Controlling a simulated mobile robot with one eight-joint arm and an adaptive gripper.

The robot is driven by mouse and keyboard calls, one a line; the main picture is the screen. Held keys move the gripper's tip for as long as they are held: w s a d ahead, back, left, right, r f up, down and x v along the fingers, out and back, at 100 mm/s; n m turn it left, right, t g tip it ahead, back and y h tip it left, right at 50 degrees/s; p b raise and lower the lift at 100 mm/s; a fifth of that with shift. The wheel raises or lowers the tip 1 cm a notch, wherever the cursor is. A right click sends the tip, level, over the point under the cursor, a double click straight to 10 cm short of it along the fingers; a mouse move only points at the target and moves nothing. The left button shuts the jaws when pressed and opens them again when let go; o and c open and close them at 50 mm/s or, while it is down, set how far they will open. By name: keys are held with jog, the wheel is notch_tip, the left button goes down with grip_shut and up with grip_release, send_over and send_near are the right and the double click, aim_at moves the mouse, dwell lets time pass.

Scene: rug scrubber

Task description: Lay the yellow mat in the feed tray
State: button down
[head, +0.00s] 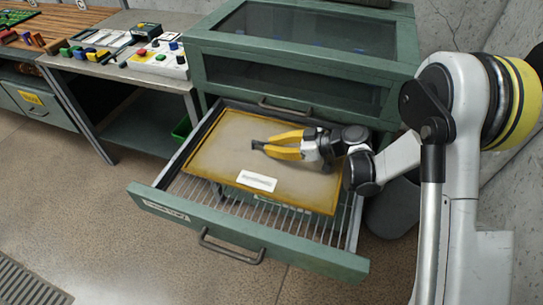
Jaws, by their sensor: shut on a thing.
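The yellow mat (225,150) is a flat tan sheet with a yellow border and a white label near its front edge. It is over the open feed tray (235,235), a green drawer with a wire-grid bottom. The grid shows along the mat's front and right sides. I cannot tell whether the mat rests flat on the grid or is held slightly above it. My gripper (259,148), with yellow fingers, is over the mat's middle and shut on it, its tips pointing left. The exact place of the grip is hard to see.
The green cabinet (290,80) with dark windows stands behind the drawer. A workbench (160,68) at the back left carries a control box and coloured blocks. A green bin (181,129) is under it. A dark bin (391,207) stands right of the drawer.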

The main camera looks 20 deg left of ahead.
notch_tip(320, 180, down, 4)
jog(key=shift+r+b, duration=0.1)
jog(key=shift+b, duration=0.8)
jog(key=shift+r, duration=0.15)
jog(key=c, duration=1.6)
grip_release()
jog(key=shift+d, duration=0.1)
